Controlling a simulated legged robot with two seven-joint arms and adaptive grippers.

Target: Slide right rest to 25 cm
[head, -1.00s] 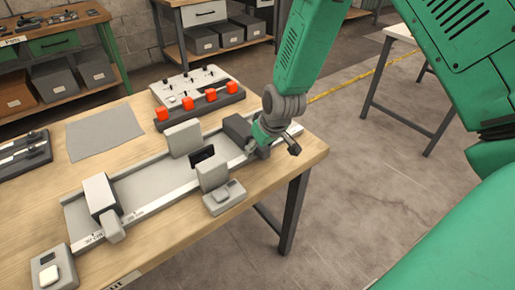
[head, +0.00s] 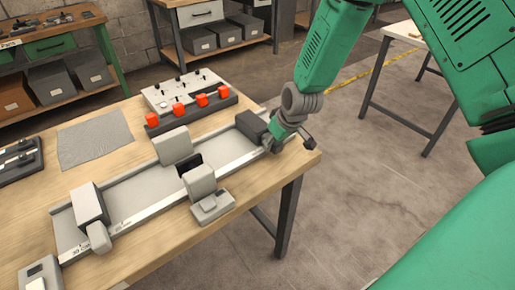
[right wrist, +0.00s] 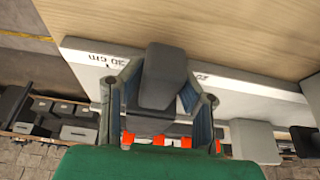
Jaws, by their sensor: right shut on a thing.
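The right rest is a dark grey block (head: 252,126) on the right part of the pale rail (head: 142,214) in the head view. My right gripper (head: 275,143) is at its near side. In the right wrist view the gripper (right wrist: 160,100) is shut on the rest's grey handle (right wrist: 165,72), with a finger on each side. A "30 cm" mark shows left of the handle on the scale strip (right wrist: 85,55); another mark, hard to read, is to its right. The left rest (head: 89,202) stands near the rail's left end. My left gripper is not in view.
Two light grey blocks, one behind (head: 173,146) and one in front (head: 199,180), flank a dark piece at mid rail. A panel with red blocks (head: 190,106) stands behind. A grey sheet (head: 93,137) lies at left. The table's right edge is close to my gripper.

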